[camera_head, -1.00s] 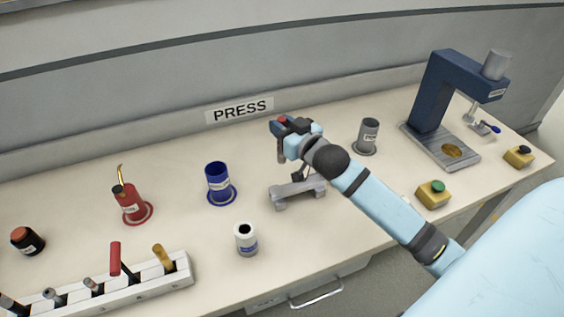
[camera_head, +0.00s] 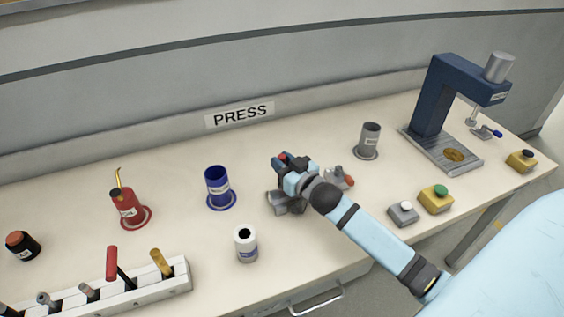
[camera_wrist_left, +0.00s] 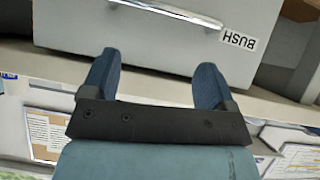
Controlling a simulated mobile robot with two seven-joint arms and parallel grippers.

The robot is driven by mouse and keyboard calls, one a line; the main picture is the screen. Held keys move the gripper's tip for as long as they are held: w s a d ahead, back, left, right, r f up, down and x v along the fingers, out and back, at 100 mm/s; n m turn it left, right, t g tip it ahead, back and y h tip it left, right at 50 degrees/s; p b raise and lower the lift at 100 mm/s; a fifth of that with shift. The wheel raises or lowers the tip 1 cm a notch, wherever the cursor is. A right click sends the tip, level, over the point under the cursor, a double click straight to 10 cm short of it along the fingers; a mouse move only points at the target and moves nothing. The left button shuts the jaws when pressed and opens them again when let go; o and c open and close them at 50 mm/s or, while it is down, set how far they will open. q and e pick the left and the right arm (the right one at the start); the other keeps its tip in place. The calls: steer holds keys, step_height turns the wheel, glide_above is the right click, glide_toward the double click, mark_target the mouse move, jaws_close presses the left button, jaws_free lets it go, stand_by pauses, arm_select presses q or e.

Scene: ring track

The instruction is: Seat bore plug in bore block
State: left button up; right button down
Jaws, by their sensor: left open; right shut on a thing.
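My right gripper (camera_head: 280,176) is shut, low over the grey metal block (camera_head: 277,205) in the middle of the bench, which I take to be the bore block. The gripper and wrist cover much of the block. The held piece, which I take to be the bore plug, is hidden, so I cannot tell whether it is in the bore. My left gripper (camera_wrist_left: 154,80) is open and empty in the left wrist view, in front of a grey drawer.
A white container (camera_head: 246,244) and a blue cup (camera_head: 217,188) stand left of the block. A grey clamp with a red tip (camera_head: 339,178) and a grey cup (camera_head: 368,140) are to its right. The blue press (camera_head: 438,105) stands farther right. A tool rack (camera_head: 135,293) is front left.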

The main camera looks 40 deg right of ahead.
steer(key=shift+f, duration=0.15)
steer(key=c, duration=1)
jaws_free()
steer(key=shift+o, duration=0.2)
